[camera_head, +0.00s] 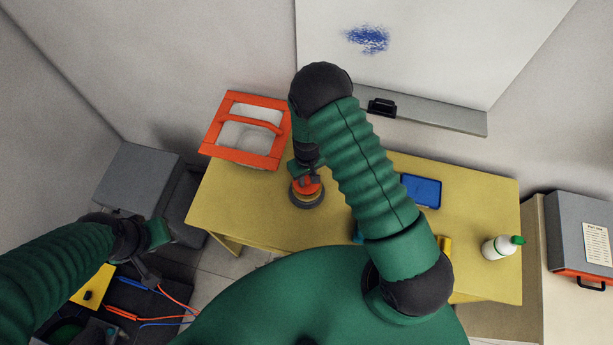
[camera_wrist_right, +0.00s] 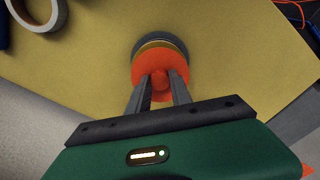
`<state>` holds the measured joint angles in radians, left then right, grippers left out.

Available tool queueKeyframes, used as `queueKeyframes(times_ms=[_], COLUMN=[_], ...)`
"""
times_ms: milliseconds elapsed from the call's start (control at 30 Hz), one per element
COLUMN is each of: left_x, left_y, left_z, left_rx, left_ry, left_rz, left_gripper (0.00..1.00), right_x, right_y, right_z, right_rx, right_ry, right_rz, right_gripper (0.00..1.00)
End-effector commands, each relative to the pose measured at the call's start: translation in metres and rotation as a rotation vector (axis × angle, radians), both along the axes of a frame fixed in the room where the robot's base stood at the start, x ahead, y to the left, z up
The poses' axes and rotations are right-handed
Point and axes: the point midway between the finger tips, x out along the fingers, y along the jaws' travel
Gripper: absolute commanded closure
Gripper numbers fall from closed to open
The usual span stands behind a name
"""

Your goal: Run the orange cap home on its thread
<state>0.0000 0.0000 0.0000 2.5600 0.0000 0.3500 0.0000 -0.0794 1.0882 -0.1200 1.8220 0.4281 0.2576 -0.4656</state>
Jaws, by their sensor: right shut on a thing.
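The orange cap (camera_head: 307,186) sits on top of a round dark base with a brass-coloured ring (camera_head: 306,203) on the yellow table, left of its middle. In the right wrist view the cap (camera_wrist_right: 160,66) is a round disc with a raised knob, over the grey and brass base (camera_wrist_right: 159,43). My right gripper (camera_head: 305,174) points down from above, and its fingers (camera_wrist_right: 161,82) are shut on the cap's knob. How far the cap is down on its thread cannot be told. My left gripper (camera_head: 152,275) hangs left of the table, away from the cap; its fingers are unclear.
The yellow table (camera_head: 262,213) also bears an orange-rimmed container (camera_head: 217,135), a blue tray (camera_head: 421,191) and a white bottle with a green top (camera_head: 502,247). A tape roll (camera_wrist_right: 40,12) lies near the cap. Cables (camera_head: 155,314) and a dark bin lie at lower left.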

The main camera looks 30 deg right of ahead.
Motion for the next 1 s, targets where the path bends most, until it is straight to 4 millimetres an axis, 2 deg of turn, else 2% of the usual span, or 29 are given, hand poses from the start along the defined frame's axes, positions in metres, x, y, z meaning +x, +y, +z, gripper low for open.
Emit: queueKeyframes(times_ms=[567, 700, 767, 967, 1000], left_x=[0.000, 0.000, 0.000, 0.000, 0.000], left_y=[0.000, 0.000, 0.000, 0.000, 0.000], left_z=[-0.016, -0.014, -0.014, -0.014, -0.014], left_rx=[0.000, 0.000, 0.000, 0.000, 0.000], left_ry=[0.000, 0.000, 0.000, 0.000, 0.000], left_rz=[0.000, 0.000, 0.000, 0.000, 0.000], left_gripper=[0.64, 0.64, 0.64, 0.64, 0.64], right_x=[0.000, 0.000, 0.000, 0.002, 0.002], right_y=[0.000, 0.000, 0.001, 0.002, 0.002], right_z=[-0.019, -0.018, -0.018, -0.018, -0.018], right_rx=[0.000, 0.000, -0.001, -0.003, -0.003], right_ry=[0.000, 0.000, 0.000, -0.002, -0.003], right_rz=[0.001, -0.043, -0.247, -1.168, -1.363], right_gripper=[1.00, 1.00, 1.00, 1.00, 1.00])
